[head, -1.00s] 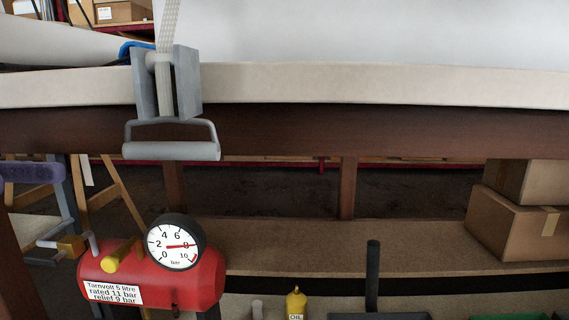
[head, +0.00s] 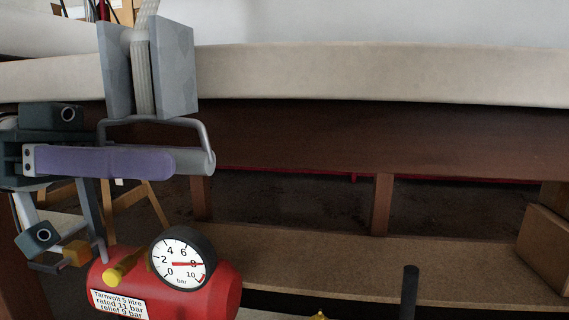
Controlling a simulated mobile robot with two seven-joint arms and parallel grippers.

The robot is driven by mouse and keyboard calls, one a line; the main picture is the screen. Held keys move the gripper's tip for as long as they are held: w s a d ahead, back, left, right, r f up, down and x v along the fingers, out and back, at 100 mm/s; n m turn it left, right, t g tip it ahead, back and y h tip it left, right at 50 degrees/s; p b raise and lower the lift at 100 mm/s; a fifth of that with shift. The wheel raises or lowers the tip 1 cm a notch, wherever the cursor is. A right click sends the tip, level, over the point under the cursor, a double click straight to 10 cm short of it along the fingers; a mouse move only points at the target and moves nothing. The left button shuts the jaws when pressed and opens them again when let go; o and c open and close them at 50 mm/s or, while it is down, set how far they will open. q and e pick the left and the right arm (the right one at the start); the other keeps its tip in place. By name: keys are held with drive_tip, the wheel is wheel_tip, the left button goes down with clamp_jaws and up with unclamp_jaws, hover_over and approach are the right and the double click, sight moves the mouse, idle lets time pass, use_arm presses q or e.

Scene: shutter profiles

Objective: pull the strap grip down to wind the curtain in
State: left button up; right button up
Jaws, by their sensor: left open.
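The strap grip (head: 196,162) is a grey bar in a wire loop, hanging just under a grey two-plate guide (head: 176,66). The woven strap (head: 143,75) runs up between the plates and out of the top of the view. My left gripper (head: 165,162) is open at the grip, coming in from the left. One purple finger lies across the front of the bar and hides its left and middle parts. The other finger is not clearly seen, so I cannot tell if the bar sits between them. My right gripper is not in view.
A pale beam (head: 380,75) with a dark wood rail (head: 380,135) spans the view behind the grip. Below stand a red air tank (head: 215,295) with a round gauge (head: 182,258), a wooden shelf (head: 350,262) and a cardboard box (head: 545,245) at right.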

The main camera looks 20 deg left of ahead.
use_arm(q)
drive_tip(key=shift+w+d, duration=0.1)
drive_tip(key=shift+d, duration=0.35)
drive_tip(key=shift+c, duration=0.4)
clamp_jaws()
idle(0.8)
